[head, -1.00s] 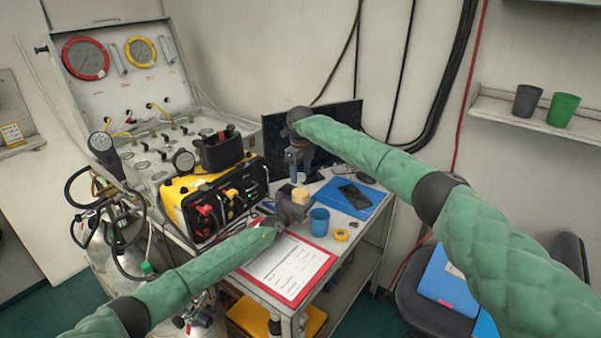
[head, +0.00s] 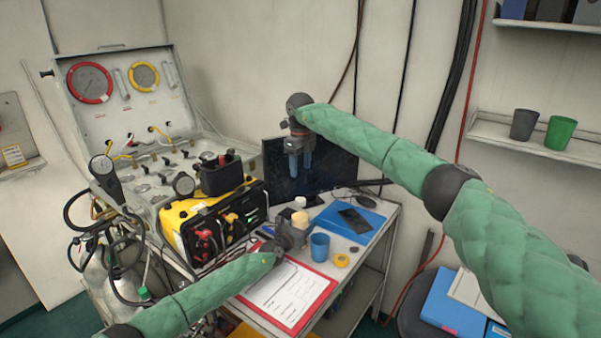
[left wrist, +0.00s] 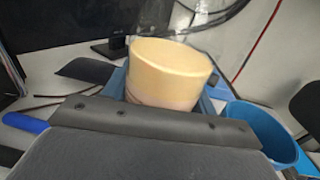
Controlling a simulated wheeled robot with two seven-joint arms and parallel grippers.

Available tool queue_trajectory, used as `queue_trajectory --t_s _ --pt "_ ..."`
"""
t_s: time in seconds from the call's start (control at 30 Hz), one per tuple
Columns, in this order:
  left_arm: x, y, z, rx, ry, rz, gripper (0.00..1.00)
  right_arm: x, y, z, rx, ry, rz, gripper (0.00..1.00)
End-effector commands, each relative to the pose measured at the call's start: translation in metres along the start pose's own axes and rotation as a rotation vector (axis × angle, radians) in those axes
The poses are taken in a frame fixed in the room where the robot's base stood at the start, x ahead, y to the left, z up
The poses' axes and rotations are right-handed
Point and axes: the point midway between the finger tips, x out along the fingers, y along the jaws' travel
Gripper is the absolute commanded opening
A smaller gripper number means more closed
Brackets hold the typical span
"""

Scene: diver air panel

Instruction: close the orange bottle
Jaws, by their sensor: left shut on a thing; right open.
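The orange bottle (head: 300,219) shows as a pale orange round top held upright in my left gripper (head: 294,232), low over the table. I cannot tell whether that orange part is a separate cap. My left gripper is shut on the bottle and hides its lower part. My right gripper (head: 300,165) is open and empty, fingers pointing down, above and behind the bottle, in front of the dark monitor.
A small white object (head: 299,203) shows just behind the bottle. A blue cup (head: 319,246) and a yellow roll (head: 341,260) are to its right. A red clipboard (head: 323,298) lies in front, a blue folder (head: 374,217) behind right. A yellow-black unit (head: 190,212) stands left.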

Motion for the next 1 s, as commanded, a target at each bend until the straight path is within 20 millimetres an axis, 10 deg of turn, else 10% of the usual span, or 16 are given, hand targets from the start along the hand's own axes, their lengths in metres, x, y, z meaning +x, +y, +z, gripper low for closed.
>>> queue_trajectory --t_s 0.23,0.27,0.4,1.0 --pt "0.000 0.000 -0.001 0.000 0.002 0.000 0.00 0.000 0.000 0.000 0.000 0.000 0.000 0.56" --pt "0.000 0.000 -0.001 0.000 0.002 0.000 0.59 0.000 0.000 0.000 0.000 0.000 0.000 0.56" --pt "0.000 0.000 -0.001 0.000 0.001 0.000 0.83 0.000 0.000 0.000 0.000 0.000 0.000 0.56" --pt "-0.030 0.001 0.000 -0.002 0.002 0.000 0.83 -0.009 0.000 0.000 0.000 0.000 0.000 0.56"
